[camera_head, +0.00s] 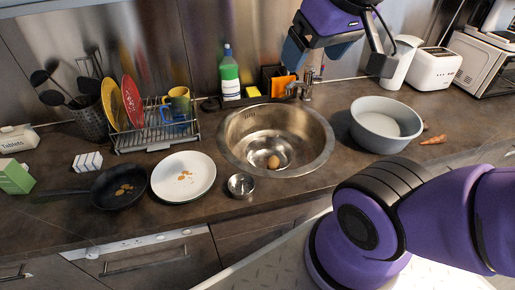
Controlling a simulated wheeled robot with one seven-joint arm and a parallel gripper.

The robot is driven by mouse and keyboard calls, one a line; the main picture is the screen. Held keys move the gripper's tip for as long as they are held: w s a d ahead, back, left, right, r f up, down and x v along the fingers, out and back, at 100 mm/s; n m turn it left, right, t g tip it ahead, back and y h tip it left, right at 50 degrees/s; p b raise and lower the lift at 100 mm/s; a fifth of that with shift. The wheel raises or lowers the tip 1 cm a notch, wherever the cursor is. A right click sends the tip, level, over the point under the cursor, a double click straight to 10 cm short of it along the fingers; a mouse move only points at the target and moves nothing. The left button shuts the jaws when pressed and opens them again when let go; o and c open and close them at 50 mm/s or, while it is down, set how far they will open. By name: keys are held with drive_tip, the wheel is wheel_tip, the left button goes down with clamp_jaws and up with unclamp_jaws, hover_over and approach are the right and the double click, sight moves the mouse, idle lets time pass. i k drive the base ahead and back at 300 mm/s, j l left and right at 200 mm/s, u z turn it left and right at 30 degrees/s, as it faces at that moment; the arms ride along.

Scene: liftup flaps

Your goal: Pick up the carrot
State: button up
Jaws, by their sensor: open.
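The carrot (433,140) is small and orange and lies on the counter at the right, beside the grey round basin (385,125). Another small brown-orange bit shows at the basin's right edge, too small to identify. My gripper (335,60) is at the top of the picture, high above the counter behind the sink. It is open, with its two fingers wide apart and nothing seen between them. It is well to the left of the carrot and above it.
A round steel sink (312,165) holds a brown round object (273,161). A white plate (183,190), black pan (104,199) and dish rack (130,145) stand at the left. A white toaster (433,70) and microwave (485,62) stand behind the carrot. Counter around the carrot is mostly bare.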

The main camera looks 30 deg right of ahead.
sight(439, 139)
drive_tip(key=k+l+z, duration=0.1)
drive_tip(key=z, duration=1.95)
